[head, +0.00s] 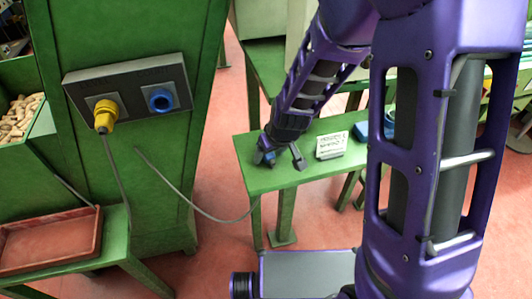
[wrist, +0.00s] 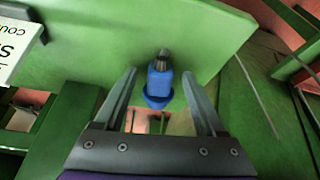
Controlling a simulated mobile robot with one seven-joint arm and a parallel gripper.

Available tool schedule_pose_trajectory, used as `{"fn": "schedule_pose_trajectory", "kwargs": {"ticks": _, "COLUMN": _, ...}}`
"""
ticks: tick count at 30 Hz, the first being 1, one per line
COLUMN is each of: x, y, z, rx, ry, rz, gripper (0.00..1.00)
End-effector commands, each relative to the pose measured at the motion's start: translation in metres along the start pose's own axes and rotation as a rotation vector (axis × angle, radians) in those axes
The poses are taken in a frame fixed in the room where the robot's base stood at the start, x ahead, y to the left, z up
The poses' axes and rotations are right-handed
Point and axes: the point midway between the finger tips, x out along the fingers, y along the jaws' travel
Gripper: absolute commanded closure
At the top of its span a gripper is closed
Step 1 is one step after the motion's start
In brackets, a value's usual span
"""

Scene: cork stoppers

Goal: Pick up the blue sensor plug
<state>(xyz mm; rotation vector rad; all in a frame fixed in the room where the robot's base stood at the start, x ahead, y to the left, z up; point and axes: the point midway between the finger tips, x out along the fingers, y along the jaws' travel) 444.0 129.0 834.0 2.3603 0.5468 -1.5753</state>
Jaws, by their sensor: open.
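The blue sensor plug (wrist: 159,84) is in the middle of the wrist view, a blue body with a wide blue collar and a dark grey end. It is at the green bench (head: 250,180), near the bench edge in that view. My gripper (wrist: 158,75) is open, with one finger on each side of the plug and a visible gap on both sides. In the head view my gripper (head: 281,160) is low at the bench's left part, and a bit of the plug (head: 269,157) shows by its left finger. The grey panel (head: 140,78) has a blue socket (head: 160,99).
A yellow plug (head: 105,113) with a grey cable sits in the panel. Another grey cable (head: 195,207) hangs across to the bench. A white printed card (head: 331,145) stands right of my gripper. A red-brown tray (head: 50,242) and a crate of corks (head: 20,118) are at left.

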Motion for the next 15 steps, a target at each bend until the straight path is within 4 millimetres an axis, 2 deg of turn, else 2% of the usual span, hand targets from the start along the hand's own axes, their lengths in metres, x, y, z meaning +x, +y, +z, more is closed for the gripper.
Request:
{"fn": "schedule_pose_trajectory", "kwargs": {"ticks": 1, "x": -0.0003, "y": 0.0, "z": 0.0001, "rx": 0.0, "ry": 0.0, "rz": 0.0, "gripper": 0.31}}
{"fn": "schedule_pose_trajectory", "kwargs": {"ticks": 2, "x": -0.0003, "y": 0.0, "z": 0.0001, "rx": 0.0, "ry": 0.0, "rz": 0.0, "gripper": 0.36}}
{"fn": "schedule_pose_trajectory", "kwargs": {"ticks": 12, "x": -0.0004, "y": 0.0, "z": 0.0002, "rx": 0.0, "ry": -0.001, "rz": 0.0, "gripper": 0.98}}
{"fn": "schedule_pose_trajectory", "kwargs": {"ticks": 15, "x": -0.0004, "y": 0.0, "z": 0.0002, "rx": 0.0, "ry": -0.001, "rz": 0.0, "gripper": 1.0}}
